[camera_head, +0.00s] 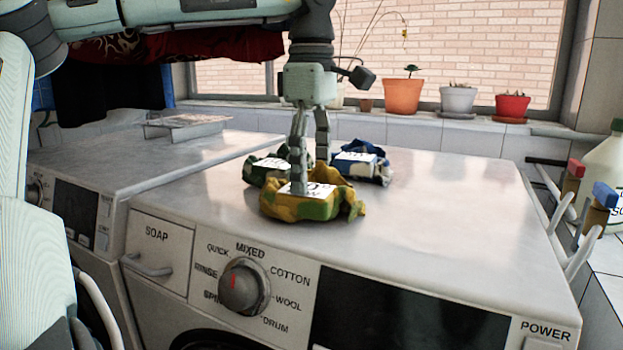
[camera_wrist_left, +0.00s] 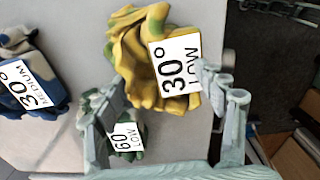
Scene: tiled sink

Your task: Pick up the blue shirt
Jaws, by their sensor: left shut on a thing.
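The blue shirt (camera_head: 373,164) is a crumpled blue-and-cream bundle with a white label, on the washing machine top behind the yellow shirt (camera_head: 345,207). In the left wrist view the blue shirt (camera_wrist_left: 32,75) lies at the left, apart from my fingers, its label reading 30° MEDIUM. My left gripper (camera_head: 310,178) points down at the yellow shirt, one finger over its label and one behind it. In the left wrist view my left gripper (camera_wrist_left: 160,85) has its fingertips on either side of the yellow bundle. The green shirt (camera_wrist_left: 124,137), labelled 60 LOW, shows below. My right gripper is out of view.
The washing machine top (camera_head: 440,200) is clear to the right. A second machine (camera_head: 90,165) stands at the left. Flower pots (camera_head: 403,97) line the window sill.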

